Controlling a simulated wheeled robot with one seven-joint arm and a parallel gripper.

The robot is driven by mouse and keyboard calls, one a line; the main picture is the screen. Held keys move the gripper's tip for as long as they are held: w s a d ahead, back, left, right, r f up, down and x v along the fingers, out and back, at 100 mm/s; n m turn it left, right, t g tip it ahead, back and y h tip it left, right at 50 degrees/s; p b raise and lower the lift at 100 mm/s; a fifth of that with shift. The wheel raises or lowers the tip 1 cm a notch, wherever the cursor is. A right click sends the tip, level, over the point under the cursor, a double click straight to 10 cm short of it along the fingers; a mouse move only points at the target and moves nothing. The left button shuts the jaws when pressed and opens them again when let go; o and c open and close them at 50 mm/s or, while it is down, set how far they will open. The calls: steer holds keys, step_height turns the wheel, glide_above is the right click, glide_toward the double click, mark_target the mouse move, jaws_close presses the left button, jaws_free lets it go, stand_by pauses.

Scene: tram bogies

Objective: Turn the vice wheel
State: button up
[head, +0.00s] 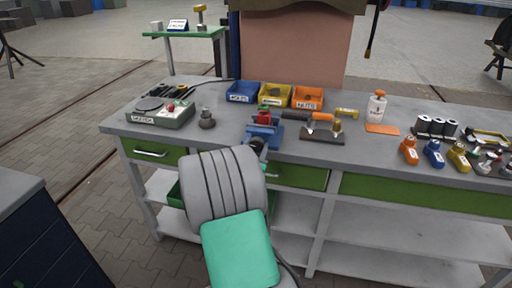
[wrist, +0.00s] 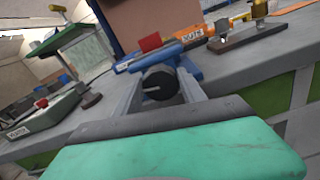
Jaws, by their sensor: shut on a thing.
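A blue bench vice (head: 265,131) stands at the front edge of the grey workbench, with a red piece (head: 264,116) at its jaws. In the wrist view the blue vice (wrist: 186,66) and the red piece (wrist: 150,42) show just beyond my gripper (wrist: 162,86). The dark round vice wheel (wrist: 159,82), with a pale mark on its face, sits between my two grey fingers. My gripper is shut on the wheel. In the head view my arm covers most of the gripper and wheel.
Blue, yellow and orange bins (head: 306,97) stand behind the vice. A green-grey device (head: 160,115) and a small dark weight (head: 207,119) are to the left. A dark plate with fittings (head: 322,134), a spray bottle (head: 376,107) and several coloured parts are to the right.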

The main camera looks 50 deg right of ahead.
steer(key=shift+c, duration=1.1)
steer(key=shift+m, duration=0.3)
